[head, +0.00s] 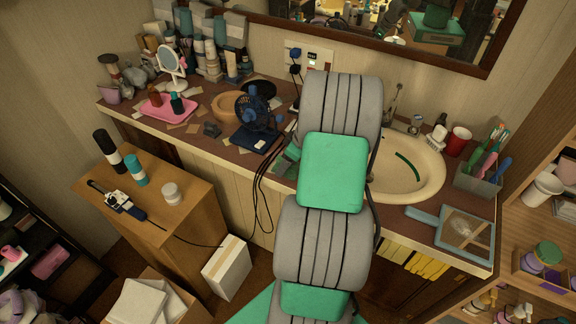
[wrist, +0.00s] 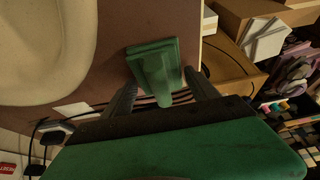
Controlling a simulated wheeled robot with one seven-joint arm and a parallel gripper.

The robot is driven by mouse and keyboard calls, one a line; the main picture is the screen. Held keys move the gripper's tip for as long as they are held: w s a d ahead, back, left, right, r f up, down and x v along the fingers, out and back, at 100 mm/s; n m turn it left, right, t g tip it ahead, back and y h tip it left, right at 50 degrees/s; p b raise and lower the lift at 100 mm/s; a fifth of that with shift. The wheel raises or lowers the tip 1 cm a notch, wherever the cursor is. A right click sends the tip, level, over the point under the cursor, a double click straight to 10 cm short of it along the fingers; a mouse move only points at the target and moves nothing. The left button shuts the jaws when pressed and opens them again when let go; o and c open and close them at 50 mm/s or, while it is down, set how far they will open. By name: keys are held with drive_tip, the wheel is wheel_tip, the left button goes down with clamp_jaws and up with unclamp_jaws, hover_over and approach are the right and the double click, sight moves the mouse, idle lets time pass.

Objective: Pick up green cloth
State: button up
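The green cloth (wrist: 154,66) lies folded on the brown counter (wrist: 115,48) near its edge in the wrist view, with a narrow part pointing toward my gripper. My gripper (wrist: 161,84) has its two dark fingers apart, one on each side of the cloth's near part. I see no finger clearly pressing on the cloth. In the head view my arm hides the gripper and most of this spot. A green patch (head: 286,160) shows left of my arm there; I cannot tell whether it is cloth or gripper.
The cream sink (head: 417,180) lies right of my arm. A dark blue fan (head: 257,112) with black cables stands left of it on the counter. A framed hand mirror (head: 464,235) lies at the right front. A wooden cabinet (head: 165,205) stands in front at left.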

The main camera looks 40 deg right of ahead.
sight(290, 175)
drive_tip(key=c, duration=1)
drive_tip(key=shift+r, duration=0.1)
drive_tip(key=shift+r, duration=0.25)
wheel_tip(290, 175, up, 3)
drive_tip(key=shift+f+b, duration=0.2)
drive_tip(key=shift+b, duration=0.4)
drive_tip(key=s+r, duration=0.1)
drive_tip(key=s+a+r, duration=0.1)
drive_tip(key=r, duration=0.1)
drive_tip(key=s+a+r, duration=0.1)
drive_tip(key=shift+s+r+b, duration=0.15)
drive_tip(key=shift+r+b, duration=0.1)
drive_tip(key=shift+b, duration=0.05)
drive_tip(key=s+a+r, duration=0.1)
drive_tip(key=s, duration=0.2)
drive_tip(key=s+a+r, duration=0.2)
drive_tip(key=s+a+r+b, duration=0.1)
drive_tip(key=s+a+r, duration=0.1)
drive_tip(key=s, duration=0.1)
drive_tip(key=shift+s+a+r, duration=0.1)
drive_tip(key=shift+s+a, duration=0.15)
drive_tip(key=shift+s, duration=0.05)
